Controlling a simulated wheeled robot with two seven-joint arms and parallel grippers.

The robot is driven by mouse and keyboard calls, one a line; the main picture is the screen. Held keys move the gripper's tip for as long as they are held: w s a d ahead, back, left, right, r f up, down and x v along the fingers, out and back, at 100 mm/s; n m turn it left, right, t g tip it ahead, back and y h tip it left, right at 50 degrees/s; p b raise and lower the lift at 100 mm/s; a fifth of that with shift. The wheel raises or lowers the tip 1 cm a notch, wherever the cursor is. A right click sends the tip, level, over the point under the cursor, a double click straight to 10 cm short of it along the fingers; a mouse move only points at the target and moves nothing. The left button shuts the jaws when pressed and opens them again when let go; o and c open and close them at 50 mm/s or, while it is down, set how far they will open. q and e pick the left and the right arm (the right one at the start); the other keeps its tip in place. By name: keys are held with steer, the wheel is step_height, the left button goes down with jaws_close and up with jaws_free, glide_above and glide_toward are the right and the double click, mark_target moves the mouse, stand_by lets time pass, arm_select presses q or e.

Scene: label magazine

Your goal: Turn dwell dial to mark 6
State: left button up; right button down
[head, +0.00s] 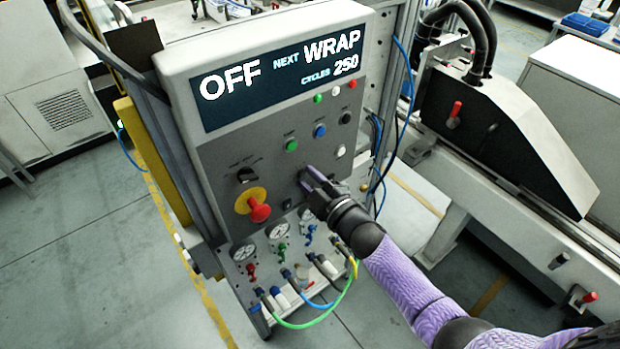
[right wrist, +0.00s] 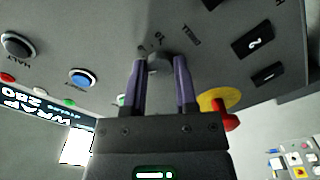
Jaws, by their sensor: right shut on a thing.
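The dwell dial (right wrist: 158,62) is a small grey knob on the sloping grey control panel (head: 215,165). In the right wrist view it sits between the two purple fingers of my right gripper (right wrist: 158,75), which is shut on it. Small printed marks and lettering show around the dial, upside down and too blurred to read surely; its pointer is hidden. In the head view my right gripper (head: 308,182) reaches the panel from the lower right, and its fingers cover most of the dial. My left gripper is not in view.
A red stop button (head: 259,211) on a yellow ring and a black selector (head: 246,175) lie left of the dial. Green (head: 291,145), blue (head: 319,131) and white (head: 341,151) buttons lie above. The display (head: 280,75) reads OFF, NEXT WRAP, CYCLES 250. Gauges and hoses are below.

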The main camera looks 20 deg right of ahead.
steer(key=shift+f, duration=0.1)
stand_by(0.4)
steer(key=shift+c, duration=2)
jaws_free()
steer(key=shift+s, duration=0.1)
steer(key=v, duration=0.9)
steer(key=shift+s+d, duration=0.15)
steer(key=shift+s, duration=0.2)
